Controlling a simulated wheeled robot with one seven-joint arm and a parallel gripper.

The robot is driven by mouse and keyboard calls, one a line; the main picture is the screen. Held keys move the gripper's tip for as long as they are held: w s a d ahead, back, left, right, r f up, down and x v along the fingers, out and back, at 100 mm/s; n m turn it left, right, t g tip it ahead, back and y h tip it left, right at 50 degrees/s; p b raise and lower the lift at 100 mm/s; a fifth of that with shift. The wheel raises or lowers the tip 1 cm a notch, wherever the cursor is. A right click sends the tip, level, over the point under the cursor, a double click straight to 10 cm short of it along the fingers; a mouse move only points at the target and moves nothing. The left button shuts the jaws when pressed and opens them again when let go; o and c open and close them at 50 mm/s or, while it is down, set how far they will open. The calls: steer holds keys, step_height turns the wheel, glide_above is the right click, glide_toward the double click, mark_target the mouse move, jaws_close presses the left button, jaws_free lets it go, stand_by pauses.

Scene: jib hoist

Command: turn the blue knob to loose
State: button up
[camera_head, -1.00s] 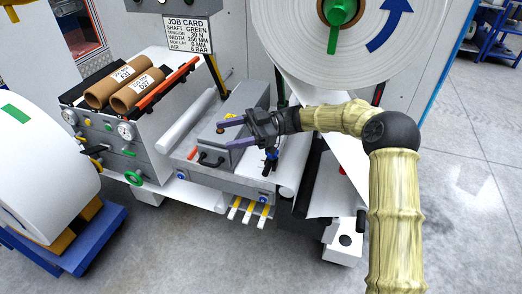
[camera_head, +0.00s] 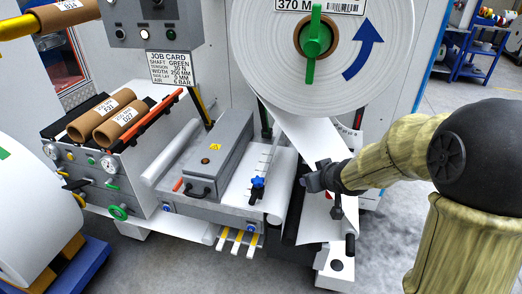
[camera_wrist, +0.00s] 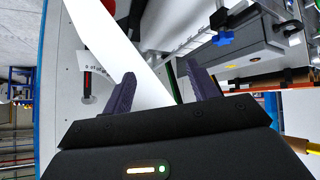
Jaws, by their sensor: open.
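The blue knob (camera_head: 257,182) is star-shaped. It stands upright on a black stem over the white ruled plate at the front of the machine. It also shows small in the upper right of the wrist view (camera_wrist: 223,38), beyond the right finger and outside the jaws. My gripper (camera_head: 322,180) is to the right of the knob, in front of the hanging white web (camera_head: 300,132). In the wrist view my gripper (camera_wrist: 160,92) is open and empty, with the web behind its fingers. Its fingers are hard to make out in the head view.
The large white roll (camera_head: 270,55) with a green handle (camera_head: 314,45) hangs above. A job card (camera_head: 170,68) and two cardboard cores (camera_head: 105,115) are at left. Yellow-tipped strips (camera_head: 237,240) jut out below.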

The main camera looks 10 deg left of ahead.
steer(key=s+d+f+m+g+h, duration=0.1)
steer(key=s+d, duration=0.4)
steer(key=s, duration=0.5)
steer(key=s+d+f+m+g+h, duration=0.2)
steer(key=s+d+f+m+g, duration=0.2)
steer(key=s, duration=0.7)
steer(key=shift+d+m+g, duration=0.5)
steer(key=shift+d+g, duration=0.1)
steer(key=shift+d, duration=0.2)
